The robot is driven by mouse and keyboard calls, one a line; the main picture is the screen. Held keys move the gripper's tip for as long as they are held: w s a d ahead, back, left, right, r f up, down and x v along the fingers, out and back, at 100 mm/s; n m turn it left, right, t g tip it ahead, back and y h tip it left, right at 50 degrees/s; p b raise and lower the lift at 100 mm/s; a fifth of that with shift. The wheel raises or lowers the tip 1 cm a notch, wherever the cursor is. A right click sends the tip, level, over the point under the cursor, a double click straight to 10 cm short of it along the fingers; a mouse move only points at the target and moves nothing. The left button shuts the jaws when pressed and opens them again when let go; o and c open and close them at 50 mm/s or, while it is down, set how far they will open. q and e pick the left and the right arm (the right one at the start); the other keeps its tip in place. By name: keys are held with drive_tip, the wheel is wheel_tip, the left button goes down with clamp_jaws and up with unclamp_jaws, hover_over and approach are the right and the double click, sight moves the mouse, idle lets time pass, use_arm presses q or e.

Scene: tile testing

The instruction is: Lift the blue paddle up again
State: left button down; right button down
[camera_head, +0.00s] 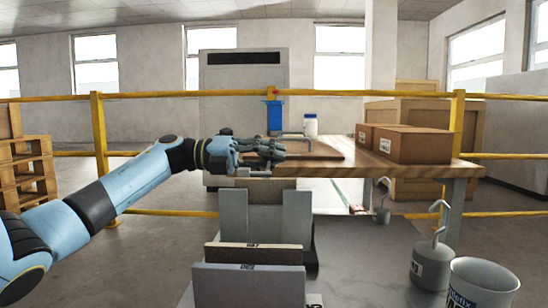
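The blue paddle (274,118) appears as an upright blue piece with a red top, seen behind the wooden board (325,150) on the table. My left arm reaches in from the left, and its gripper (280,150) is over the left part of the board, in front of and below the paddle in the picture. A thin grey handle-like bar shows beside the fingers. The fingers are small and dark, so I cannot tell whether they are open or shut. The lower end of the paddle is hidden. My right gripper is not in view.
Cardboard boxes (412,144) stand on the table's right side, and a white bottle (310,125) at its back. Grey and brown tiles (248,282) stand upright in front. Hooked weights (431,262) and a white bucket (482,284) are at the lower right. A yellow railing (150,95) runs behind.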

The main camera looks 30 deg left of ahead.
use_arm(q)
drive_tip(key=c, duration=2)
unclamp_jaws()
drive_tip(key=shift+c, duration=0.2)
drive_tip(key=o, duration=0.6)
drive_tip(key=shift+a, duration=0.1)
drive_tip(key=shift+s+a, duration=0.2)
drive_tip(key=shift+a, duration=0.1)
drive_tip(key=v, duration=1.1)
drive_tip(key=shift+s+a, duration=0.1)
drive_tip(key=shift+a, duration=0.05)
